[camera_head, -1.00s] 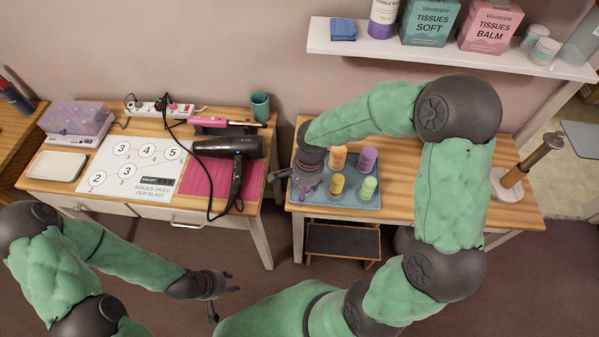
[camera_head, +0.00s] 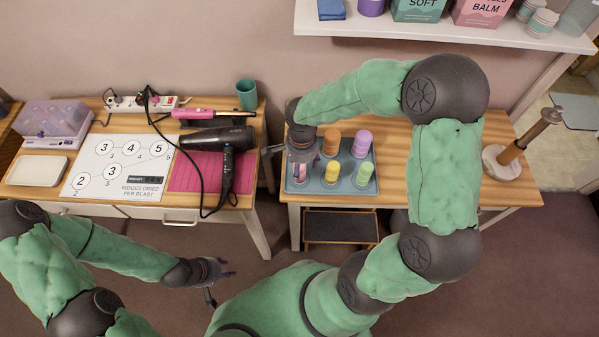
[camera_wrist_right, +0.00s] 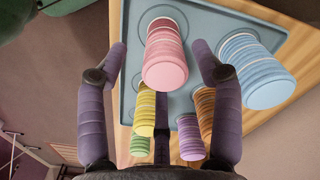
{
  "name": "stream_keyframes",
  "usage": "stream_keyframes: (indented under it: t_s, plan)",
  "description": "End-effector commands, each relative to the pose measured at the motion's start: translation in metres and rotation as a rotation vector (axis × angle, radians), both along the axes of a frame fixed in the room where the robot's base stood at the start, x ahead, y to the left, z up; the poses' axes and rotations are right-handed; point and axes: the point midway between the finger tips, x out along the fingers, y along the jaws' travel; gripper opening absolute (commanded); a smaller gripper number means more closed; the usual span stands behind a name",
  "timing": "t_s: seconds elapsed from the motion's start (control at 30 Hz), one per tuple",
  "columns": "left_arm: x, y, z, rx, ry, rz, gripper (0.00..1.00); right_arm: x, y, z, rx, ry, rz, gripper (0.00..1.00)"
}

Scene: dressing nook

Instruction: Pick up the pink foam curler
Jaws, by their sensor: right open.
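The pink foam curler (camera_wrist_right: 166,60) stands on the blue-grey tray (camera_wrist_right: 205,15) and lies between the spread fingers of my right gripper (camera_wrist_right: 160,48) in the right wrist view. The fingers are open on either side, and I cannot tell whether they touch it. In the head view my right gripper (camera_head: 300,158) is over the left part of the tray (camera_head: 345,187), and the pink curler (camera_head: 299,173) shows only partly beneath it. My left gripper (camera_head: 220,283) is open and empty, low in front of the left table.
Orange (camera_head: 332,142), purple (camera_head: 362,144), yellow (camera_head: 332,173) and green (camera_head: 364,175) curlers stand close by. A blue curler (camera_wrist_right: 255,70) is right of the pink one in the wrist view. A wooden post (camera_head: 527,137) stands right; a shelf (camera_head: 440,31) hangs above.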

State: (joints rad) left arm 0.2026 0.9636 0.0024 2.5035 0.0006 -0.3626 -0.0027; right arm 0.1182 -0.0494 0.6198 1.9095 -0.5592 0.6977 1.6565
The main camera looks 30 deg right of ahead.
Motion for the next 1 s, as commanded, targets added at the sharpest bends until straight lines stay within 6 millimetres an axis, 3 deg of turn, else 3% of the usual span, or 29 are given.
stream_keyframes:
  t_s: [0.3, 0.57, 0.77, 1.0]
  plan:
    - [0.000, 0.000, -0.021, 0.000, 0.000, 0.000, 0.40, 0.005, 0.003, -0.044, 0.001, 0.002, 0.000, 0.66]
    - [0.000, 0.000, -0.020, 0.000, 0.000, 0.000, 0.40, 0.005, 0.003, -0.044, 0.001, 0.000, 0.000, 0.66]
    - [0.000, 0.000, -0.020, 0.000, 0.000, 0.000, 0.40, 0.005, 0.003, -0.044, 0.001, 0.000, 0.000, 0.10]
    - [0.000, 0.000, -0.020, 0.000, 0.000, 0.000, 0.40, 0.005, 0.003, -0.045, 0.001, 0.001, 0.000, 0.09]
